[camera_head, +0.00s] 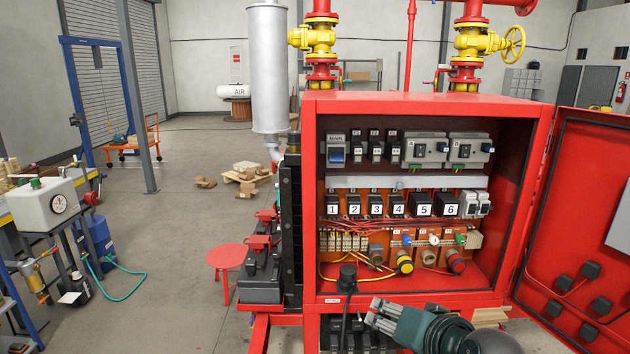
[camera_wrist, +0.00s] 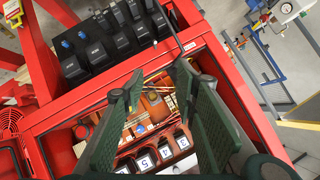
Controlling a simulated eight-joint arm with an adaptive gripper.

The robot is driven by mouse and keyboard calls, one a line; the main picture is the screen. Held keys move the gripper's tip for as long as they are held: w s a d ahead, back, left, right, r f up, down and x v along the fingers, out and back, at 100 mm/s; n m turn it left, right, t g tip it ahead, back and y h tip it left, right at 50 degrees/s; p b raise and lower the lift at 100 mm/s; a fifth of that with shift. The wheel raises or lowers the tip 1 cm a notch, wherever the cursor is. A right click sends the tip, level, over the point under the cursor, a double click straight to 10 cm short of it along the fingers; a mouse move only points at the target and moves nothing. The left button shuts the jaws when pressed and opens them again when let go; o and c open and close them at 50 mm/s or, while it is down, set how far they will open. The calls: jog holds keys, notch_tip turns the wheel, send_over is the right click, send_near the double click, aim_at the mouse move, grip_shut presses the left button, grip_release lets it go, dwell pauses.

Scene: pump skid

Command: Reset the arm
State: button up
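My gripper (camera_head: 376,313) is in front of the lower edge of the red electrical cabinet (camera_head: 430,100), with its fingers pointing left in the head view. In the wrist view my gripper (camera_wrist: 158,84) shows two dark green fingers, apart, with nothing between them. Beyond them are the cabinet interior and a row of numbered breakers (camera_wrist: 165,152). My arm's dark green and black links show at the bottom of the head view. Part of the cabinet's lower front is hidden behind my gripper.
The cabinet door (camera_head: 585,200) stands open at the right. A black plug with a cable (camera_head: 347,278) is at the cabinet's lower left. A red stool (camera_head: 227,257) and a gauge unit (camera_head: 48,208) stand to the left. Open floor (camera_head: 185,235) lies between them.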

jog(key=s+d+f+n+g+h, duration=0.1)
jog(key=s+d+g, duration=0.1)
jog(key=s, duration=0.4)
jog(key=s+d+f+n+g+h, duration=0.2)
jog(key=s+d, duration=0.2)
jog(key=s, duration=0.2)
jog(key=shift+s+f+n, duration=0.15)
jog(key=shift+f+n, duration=0.15)
dwell(0.3)
